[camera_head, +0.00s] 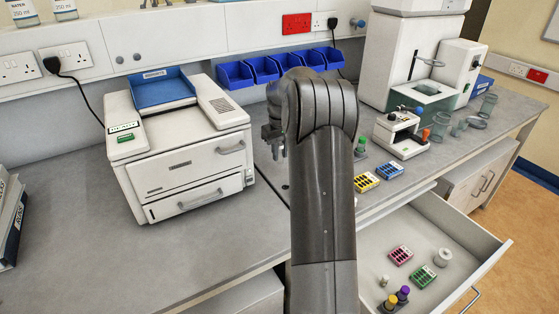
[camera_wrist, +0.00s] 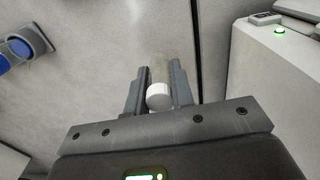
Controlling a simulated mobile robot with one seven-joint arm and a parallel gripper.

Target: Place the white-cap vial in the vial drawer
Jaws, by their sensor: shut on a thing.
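The white-cap vial (camera_wrist: 159,97) is between the two fingers of my gripper (camera_wrist: 157,84) in the wrist view. The fingers are shut on it, with the white cap facing the camera and the clear body beyond. In the head view my gripper (camera_head: 273,132) shows only in part beside my arm, over the bench, and the vial cannot be made out. The open drawer (camera_head: 412,232) is at the lower right, below the bench top and away from my gripper. It holds a pink rack (camera_head: 401,255), a green rack (camera_head: 422,276), a white round item (camera_head: 443,256) and several small vials.
A white machine (camera_head: 180,150) with a blue top tray stands left of my arm. Blue bins (camera_head: 262,70) line the wall. Yellow (camera_head: 366,181) and blue (camera_head: 390,170) racks lie near the bench's front edge. A small instrument (camera_head: 401,133) and glassware stand farther right.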

